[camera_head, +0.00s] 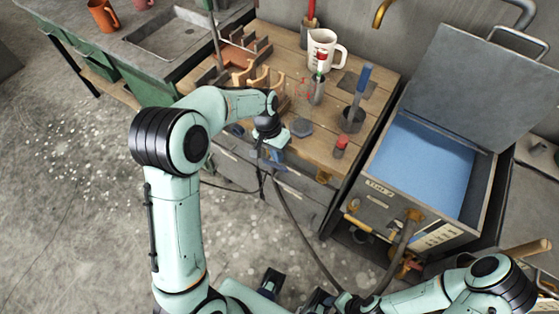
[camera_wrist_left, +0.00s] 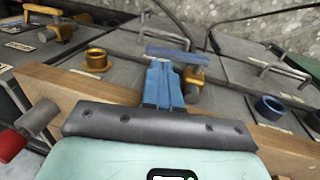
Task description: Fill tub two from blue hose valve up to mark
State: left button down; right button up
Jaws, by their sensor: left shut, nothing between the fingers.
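My left gripper (camera_head: 272,158) is at the bench front, fingers pointing down. In the left wrist view its blue fingers (camera_wrist_left: 162,68) are shut, with their tips close to the blue handle (camera_wrist_left: 182,56) of a brass valve (camera_wrist_left: 194,82). I cannot tell whether they touch it. A large grey tub (camera_head: 378,206) with a label on its front stands at the right, lid (camera_head: 470,80) open. Blue liquid (camera_head: 420,165) covers its inside. A pale striped sticker (camera_head: 438,235) is on its front. The right arm enters at the lower right; its gripper is not clearly visible.
A dark hose (camera_head: 298,222) runs down toward the lower middle. A yellow-handled valve (camera_wrist_left: 50,20) is at the upper left in the wrist view.

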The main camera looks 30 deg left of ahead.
aim_at(282, 168)
pick_arm(q)
jog(key=shift+x, duration=1.75)
jog(key=shift+d+f+y, duration=0.35)
jog(key=shift+d+y, duration=0.15)
jog(key=shift+y, duration=0.3)
jog(key=shift+d+f+y, duration=0.1)
jog(key=shift+f+y, duration=0.25)
jog(key=shift+y, duration=0.25)
